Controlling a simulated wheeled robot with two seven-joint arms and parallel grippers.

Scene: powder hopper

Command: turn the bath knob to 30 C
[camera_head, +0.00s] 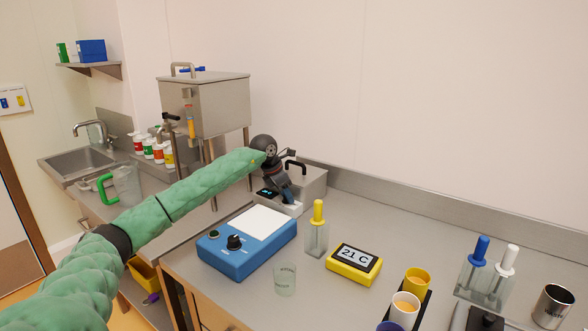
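The bath is a grey metal box (312,184) with a black lid handle, at the back of the bench. A small lit display (267,193) shows on its front; its digits are too small to read. My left gripper (287,196) points down at the bath's front, just right of this display. It covers that part of the front, and I cannot make out the bath knob. I cannot tell if its fingers are open or touch anything. A yellow meter (354,264) on the bench reads 21 C. My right gripper is not in view.
A blue device (246,246) with a white top and black knob stands before the bath. A yellow-capped holder (317,236) and a clear beaker (285,279) stand nearby. A steel hopper (205,105) on legs stands behind my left arm. Cups (404,309) stand front right.

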